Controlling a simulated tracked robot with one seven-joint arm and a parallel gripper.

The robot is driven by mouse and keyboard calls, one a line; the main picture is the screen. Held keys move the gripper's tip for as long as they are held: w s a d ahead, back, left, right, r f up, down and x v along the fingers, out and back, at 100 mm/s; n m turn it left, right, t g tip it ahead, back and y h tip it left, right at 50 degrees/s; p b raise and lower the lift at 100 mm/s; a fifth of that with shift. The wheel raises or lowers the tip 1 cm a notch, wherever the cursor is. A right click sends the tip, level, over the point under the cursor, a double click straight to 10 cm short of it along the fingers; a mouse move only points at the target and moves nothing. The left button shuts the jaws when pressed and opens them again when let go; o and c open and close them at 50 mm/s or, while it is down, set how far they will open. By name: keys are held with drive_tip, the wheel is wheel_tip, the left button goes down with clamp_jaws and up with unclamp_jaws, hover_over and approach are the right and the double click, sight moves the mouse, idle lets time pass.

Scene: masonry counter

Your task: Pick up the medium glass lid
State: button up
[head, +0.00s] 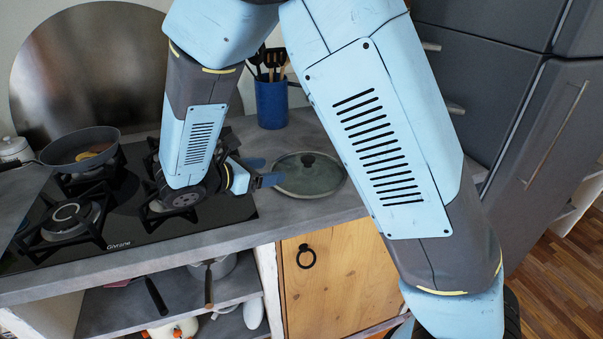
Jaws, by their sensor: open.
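The medium glass lid (318,181) lies flat on the grey counter to the right of the stove. It is round, with greenish glass, a pale rim and a dark knob (308,159) at its centre. My gripper (272,172) is open, just left of the lid, with its blue fingers pointing right toward it. The fingertips are close to the lid's left rim; I cannot tell whether they touch it. Nothing shows between the fingers.
The black gas stove (110,225) lies left of the lid, with a frying pan (80,149) holding food on a back burner. A blue utensil holder (271,104) stands behind the lid. A dark fridge (545,130) stands at right. Pans sit on the shelf (120,303) below.

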approach(304, 161)
drive_tip(key=w+d+f, duration=0.2)
drive_tip(key=d, duration=0.1)
drive_tip(key=shift+f, duration=0.2)
drive_tip(key=shift+w+r+x, duration=0.15)
drive_tip(key=shift+r+x, duration=0.05)
drive_tip(key=shift+x, duration=1.1)
drive_tip(key=shift+w+r+x, duration=0.1)
drive_tip(key=shift+r+x, duration=0.1)
drive_tip(key=shift+x, duration=1.1)
clamp_jaws()
